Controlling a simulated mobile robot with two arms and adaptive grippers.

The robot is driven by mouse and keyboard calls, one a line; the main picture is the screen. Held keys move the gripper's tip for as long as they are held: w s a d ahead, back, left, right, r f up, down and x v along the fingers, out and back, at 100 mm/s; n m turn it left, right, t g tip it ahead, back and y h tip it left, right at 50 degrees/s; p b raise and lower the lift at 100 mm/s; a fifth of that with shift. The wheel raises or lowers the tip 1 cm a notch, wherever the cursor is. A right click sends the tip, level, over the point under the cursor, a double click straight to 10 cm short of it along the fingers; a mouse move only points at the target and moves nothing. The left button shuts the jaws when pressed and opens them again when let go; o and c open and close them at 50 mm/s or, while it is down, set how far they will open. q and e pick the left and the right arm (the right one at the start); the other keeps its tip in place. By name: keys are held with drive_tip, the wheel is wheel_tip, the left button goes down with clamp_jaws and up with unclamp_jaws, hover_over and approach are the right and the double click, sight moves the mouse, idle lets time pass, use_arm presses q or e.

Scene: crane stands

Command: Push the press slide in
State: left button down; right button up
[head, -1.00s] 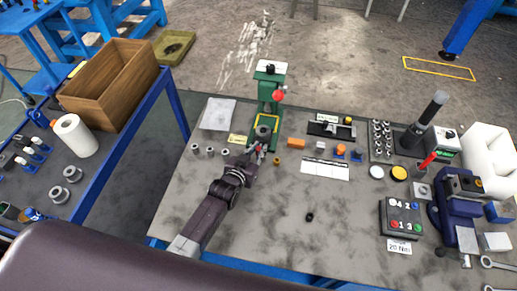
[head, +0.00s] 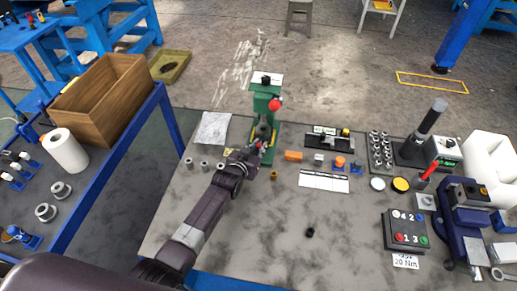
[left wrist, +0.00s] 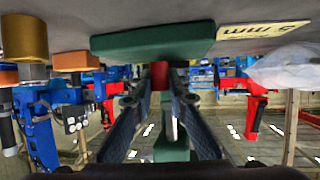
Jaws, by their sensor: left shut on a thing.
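The green press (head: 263,98) stands at the back of the bench, with a red ball knob (head: 274,104) on its lever. On the press slide, a dark round piece (head: 262,130) sits low in front of the press column, close to it. My left gripper (head: 257,150) is at the near end of the slide. In the left wrist view its fingers (left wrist: 160,88) are closed around a small red part, seemingly the slide's handle, under the green base plate (left wrist: 155,40). The arm hides part of the slide. My right gripper is out of view.
Small grey cylinders (head: 204,165) stand left of the press. An orange block (head: 293,156) and a brass ring (head: 274,175) lie to its right. A button box (head: 404,230) and a blue vise (head: 458,225) are farther right. The front middle of the bench is mostly clear.

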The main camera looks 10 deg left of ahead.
use_arm(q)
drive_tip(key=c, duration=2.2)
unclamp_jaws()
drive_tip(key=shift+w+r, duration=0.1)
drive_tip(key=shift+r, duration=0.05)
drive_tip(key=shift+c, duration=0.2)
drive_tip(key=o, duration=0.4)
drive_tip(key=shift+w, duration=0.15)
drive_tip(key=v, duration=1.2)
